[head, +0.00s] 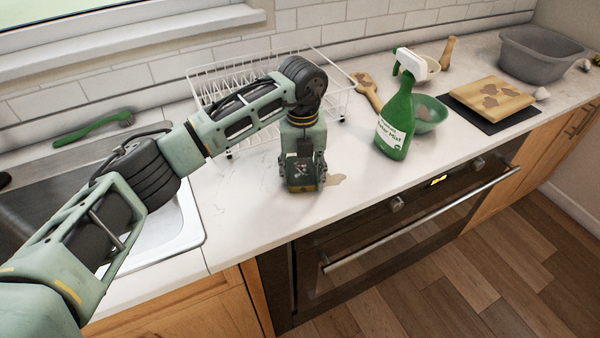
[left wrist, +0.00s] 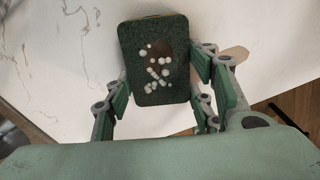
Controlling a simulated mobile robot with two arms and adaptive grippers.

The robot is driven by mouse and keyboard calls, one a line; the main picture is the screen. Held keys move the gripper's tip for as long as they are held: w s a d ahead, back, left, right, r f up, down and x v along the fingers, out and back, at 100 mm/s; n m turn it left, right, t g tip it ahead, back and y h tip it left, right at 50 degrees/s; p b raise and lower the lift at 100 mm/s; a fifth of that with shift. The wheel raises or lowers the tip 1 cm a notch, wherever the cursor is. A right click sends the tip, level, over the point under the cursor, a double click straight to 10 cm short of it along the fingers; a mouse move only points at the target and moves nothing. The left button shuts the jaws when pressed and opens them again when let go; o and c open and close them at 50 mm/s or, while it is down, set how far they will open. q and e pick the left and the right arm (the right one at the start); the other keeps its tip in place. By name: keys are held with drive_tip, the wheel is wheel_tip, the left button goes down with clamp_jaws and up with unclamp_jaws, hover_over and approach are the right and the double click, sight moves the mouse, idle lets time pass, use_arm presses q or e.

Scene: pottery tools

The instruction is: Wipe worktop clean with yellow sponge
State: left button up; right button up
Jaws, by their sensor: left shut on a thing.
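My left gripper (head: 303,178) points down over the white worktop (head: 245,225) in front of the dish rack. It is shut on the sponge (left wrist: 153,85), gripping it by its sides. In the left wrist view the sponge shows a dark green scouring face with white foam dots and a brown patch; in the head view a little yellow shows low between the fingers. I cannot tell whether its underside touches the worktop. A brown stain (head: 335,180) lies just right of the gripper and also shows in the left wrist view (left wrist: 234,62). My right gripper is out of view.
A green spray bottle (head: 397,120) stands right of the gripper, near a green bowl (head: 429,113). A white wire rack (head: 215,84) is behind. A stained wooden board (head: 491,96) and grey basin (head: 540,60) are further right. The sink (head: 184,222) is left.

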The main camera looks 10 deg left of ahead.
sight(290, 178)
use_arm(q)
drive_tip(key=shift+s, duration=0.1)
drive_tip(key=shift+s+a+f+p, duration=0.1)
drive_tip(key=shift+s+a+p, duration=0.1)
drive_tip(key=shift+s+a, duration=0.4)
drive_tip(key=shift+s+a+f+p, duration=0.15)
drive_tip(key=shift+s+a, duration=0.15)
drive_tip(key=shift+a, duration=0.45)
drive_tip(key=shift+r, duration=0.1)
drive_tip(key=shift+d, duration=0.1)
drive_tip(key=shift+w+d+b, duration=0.15)
drive_tip(key=shift+d+b, duration=0.2)
drive_tip(key=shift+d, duration=1.3)
drive_tip(key=shift+w+d+b, duration=0.1)
drive_tip(key=shift+d+b, duration=0.25)
drive_tip(key=shift+d, duration=1.3)
drive_tip(key=shift+r, duration=0.1)
